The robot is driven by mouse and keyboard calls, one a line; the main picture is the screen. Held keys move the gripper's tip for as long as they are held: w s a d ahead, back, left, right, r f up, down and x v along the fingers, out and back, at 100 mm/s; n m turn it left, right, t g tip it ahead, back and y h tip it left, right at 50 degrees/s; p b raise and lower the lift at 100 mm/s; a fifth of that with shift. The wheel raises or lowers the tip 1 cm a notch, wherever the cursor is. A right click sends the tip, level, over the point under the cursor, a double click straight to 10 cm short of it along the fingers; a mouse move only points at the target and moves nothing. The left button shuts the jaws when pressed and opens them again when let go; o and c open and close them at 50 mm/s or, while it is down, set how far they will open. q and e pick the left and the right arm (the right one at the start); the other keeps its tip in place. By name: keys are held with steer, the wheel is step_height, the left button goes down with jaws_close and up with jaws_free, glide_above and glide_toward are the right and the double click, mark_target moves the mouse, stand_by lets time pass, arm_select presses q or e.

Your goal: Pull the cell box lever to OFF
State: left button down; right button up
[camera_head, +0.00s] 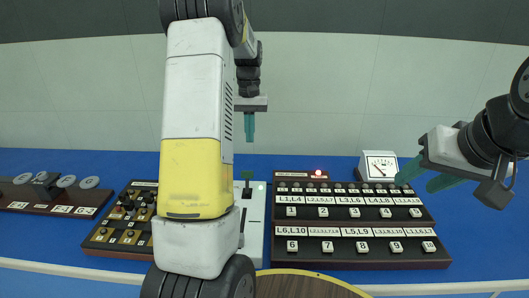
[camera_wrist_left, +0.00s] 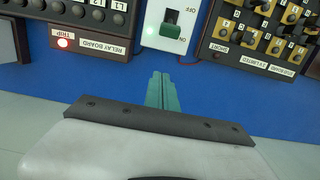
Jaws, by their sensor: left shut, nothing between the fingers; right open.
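The cell box (camera_head: 253,220) is a white box in the middle of the bench, partly hidden by my left arm in the head view. My right gripper (camera_head: 427,176) is open and empty at the right.
The relay board (camera_head: 345,261) stands right of the cell box, with a lit red TRIP lamp (camera_head: 319,173). A dial meter (camera_head: 379,166) is behind it. A plug board (camera_head: 103,238) is left of the box. A dark base (camera_head: 25,200) with round discs lies far left.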

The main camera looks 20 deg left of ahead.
mark_target(247, 182)
arm_select(q)
steer(key=s+f, duration=0.1)
steer(key=f, duration=0.1)
steer(key=s+f, duration=0.1)
steer(key=f, duration=0.2)
steer(key=s+d+f, duration=0.1)
steer(key=f, duration=0.2)
steer(key=shift+s+f, duration=0.25)
steer(key=shift+s, duration=0.05)
steer(key=shift+s+r, duration=0.2)
steer(key=shift+s, duration=0.25)
